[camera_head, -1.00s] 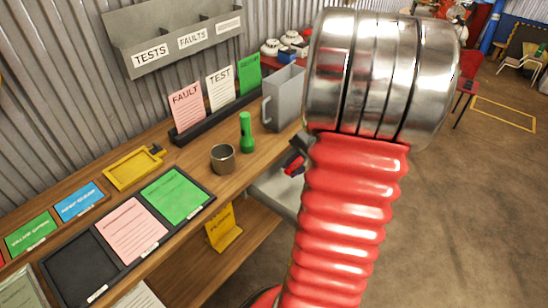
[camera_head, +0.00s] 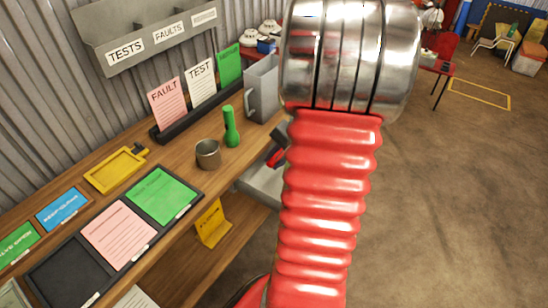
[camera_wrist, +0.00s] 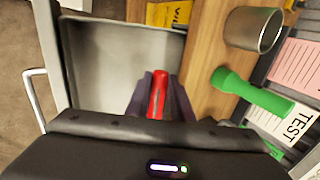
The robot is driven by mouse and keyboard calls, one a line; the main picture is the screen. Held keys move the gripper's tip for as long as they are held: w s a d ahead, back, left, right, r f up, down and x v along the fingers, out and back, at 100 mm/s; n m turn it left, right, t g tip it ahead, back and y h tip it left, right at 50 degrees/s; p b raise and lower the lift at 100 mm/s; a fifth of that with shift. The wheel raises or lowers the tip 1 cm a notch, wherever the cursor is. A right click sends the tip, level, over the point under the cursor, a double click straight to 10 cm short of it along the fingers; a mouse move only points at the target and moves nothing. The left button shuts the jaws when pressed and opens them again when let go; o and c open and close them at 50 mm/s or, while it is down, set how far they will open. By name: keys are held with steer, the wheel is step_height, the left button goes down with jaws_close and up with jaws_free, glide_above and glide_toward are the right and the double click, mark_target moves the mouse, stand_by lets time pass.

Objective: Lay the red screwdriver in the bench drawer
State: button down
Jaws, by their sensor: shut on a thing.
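The red screwdriver (camera_wrist: 159,92) shows in the wrist view between the two dark fingers of my gripper (camera_wrist: 158,93). My gripper is shut on it. The grey bench drawer (camera_wrist: 105,60) lies open beneath and to the left of the fingers, and its visible floor is bare. The screwdriver is over the drawer's side nearest the bench; I cannot tell its height above the floor. In the head view the drawer (camera_head: 262,187) juts from the bench front, partly hidden by my red arm. The screwdriver (camera_head: 275,158) shows there as a small red patch.
A yellow sign (camera_head: 212,224) is on the shelf below. Open floor (camera_head: 440,210) lies to the right.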

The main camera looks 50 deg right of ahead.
steer(key=shift+f, duration=5.5)
steer(key=c, duration=1.5)
jaws_free()
steer(key=shift+s, duration=0.15)
steer(key=shift+f, duration=0.1)
steer(key=shift+a, duration=0.1)
steer(key=shift+s, duration=0.1)
steer(key=v, duration=1.4)
steer(key=shift+w, duration=0.3)
